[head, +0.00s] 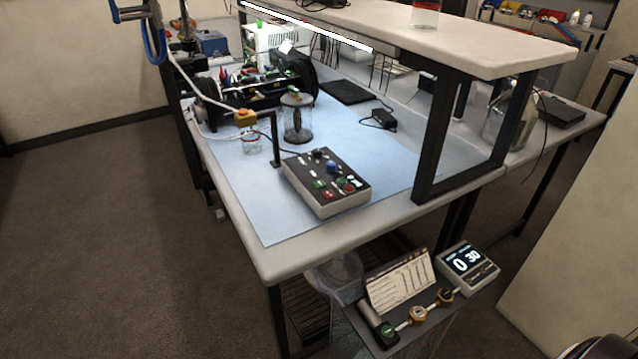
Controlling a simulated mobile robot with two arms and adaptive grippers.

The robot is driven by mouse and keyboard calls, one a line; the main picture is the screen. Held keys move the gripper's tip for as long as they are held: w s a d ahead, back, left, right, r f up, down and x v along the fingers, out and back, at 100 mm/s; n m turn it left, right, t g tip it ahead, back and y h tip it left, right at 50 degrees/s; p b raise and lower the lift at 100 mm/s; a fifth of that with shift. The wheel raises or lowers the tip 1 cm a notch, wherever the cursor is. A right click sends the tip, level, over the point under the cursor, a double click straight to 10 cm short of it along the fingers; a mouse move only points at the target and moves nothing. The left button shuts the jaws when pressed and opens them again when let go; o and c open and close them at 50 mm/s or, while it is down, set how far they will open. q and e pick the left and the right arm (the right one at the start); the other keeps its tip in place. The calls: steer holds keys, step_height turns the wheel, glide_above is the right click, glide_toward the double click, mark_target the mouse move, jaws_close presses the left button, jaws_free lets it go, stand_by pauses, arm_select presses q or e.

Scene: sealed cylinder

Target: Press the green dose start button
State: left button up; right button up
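A grey control box (327,183) with a dark top sits near the front of the bench on a blue mat. Its top carries a green button (319,184), red buttons, a blue knob (331,167) and a black knob. A second green button (388,331) shows on a low stand in front of the bench, beside yellow-ringed parts (416,314) and a printed card (400,284). I cannot read labels that tell which green button is the dose start. Neither of my grippers is in view.
A display (468,264) reading "0 30" stands at the low stand's right. The shelf's black upright (476,130) rises to the right. Carpet (110,230) at left is clear.

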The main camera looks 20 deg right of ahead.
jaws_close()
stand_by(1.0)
